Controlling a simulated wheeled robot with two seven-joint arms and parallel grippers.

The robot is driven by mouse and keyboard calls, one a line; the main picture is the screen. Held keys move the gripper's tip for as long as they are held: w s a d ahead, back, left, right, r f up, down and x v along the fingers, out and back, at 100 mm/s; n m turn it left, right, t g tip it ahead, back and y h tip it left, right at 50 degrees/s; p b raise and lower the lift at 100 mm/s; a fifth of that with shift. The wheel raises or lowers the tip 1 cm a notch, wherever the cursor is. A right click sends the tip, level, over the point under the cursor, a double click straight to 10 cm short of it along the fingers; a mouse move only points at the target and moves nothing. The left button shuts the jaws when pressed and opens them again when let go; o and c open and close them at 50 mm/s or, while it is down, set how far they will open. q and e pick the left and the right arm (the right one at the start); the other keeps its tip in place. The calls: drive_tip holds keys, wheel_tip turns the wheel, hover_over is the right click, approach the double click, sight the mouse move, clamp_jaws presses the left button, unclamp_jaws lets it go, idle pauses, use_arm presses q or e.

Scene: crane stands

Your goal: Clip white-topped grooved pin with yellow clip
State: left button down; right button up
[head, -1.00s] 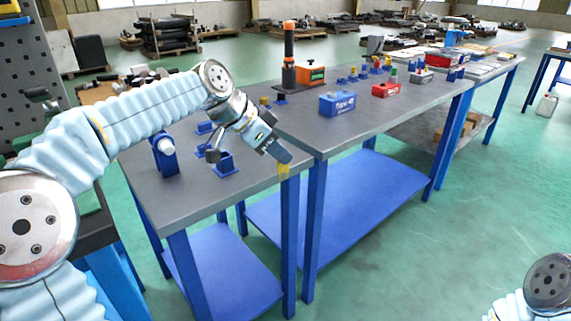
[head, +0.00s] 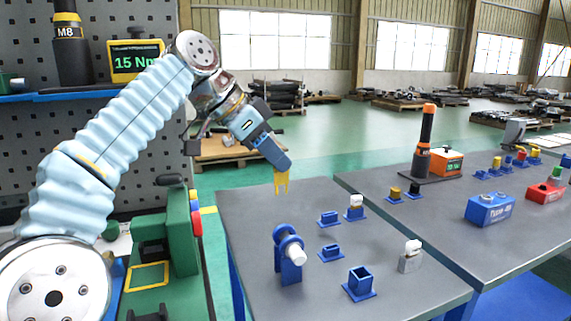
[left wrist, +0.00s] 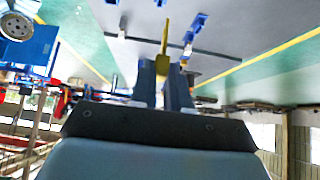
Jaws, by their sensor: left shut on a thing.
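My left gripper (head: 278,164) is shut on the yellow clip (head: 281,183), whose two prongs point down above the far left part of the near table (head: 330,285). In the left wrist view the clip (left wrist: 164,42) sticks out from between the fingertips (left wrist: 162,72). A pin with a white end (head: 298,255) lies level in a blue upright stand (head: 291,275). Two other white-topped parts stand upright: one in a small blue holder (head: 355,214), one in a grey block (head: 410,264). I cannot tell which pin is grooved. My right gripper is out of view.
Empty blue holders (head: 361,284) stand on the near table. An orange-topped black tool (head: 424,140), an orange display box (head: 447,163), a blue box (head: 489,208) and a red box (head: 545,192) stand on the right table.

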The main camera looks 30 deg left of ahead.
sight(275, 172)
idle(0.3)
use_arm(q)
wheel_tip(275, 172, down, 4)
drive_tip(key=b, duration=0.3)
drive_tip(key=shift+r, duration=0.1)
wheel_tip(275, 172, up, 4)
drive_tip(key=p, duration=0.3)
wheel_tip(275, 172, down, 6)
drive_tip(key=shift+b, duration=0.4)
idle(0.4)
drive_tip(key=shift+f+b, duration=1.65)
drive_tip(key=shift+f, duration=0.15)
idle(0.4)
drive_tip(key=c, duration=1)
unclamp_jaws()
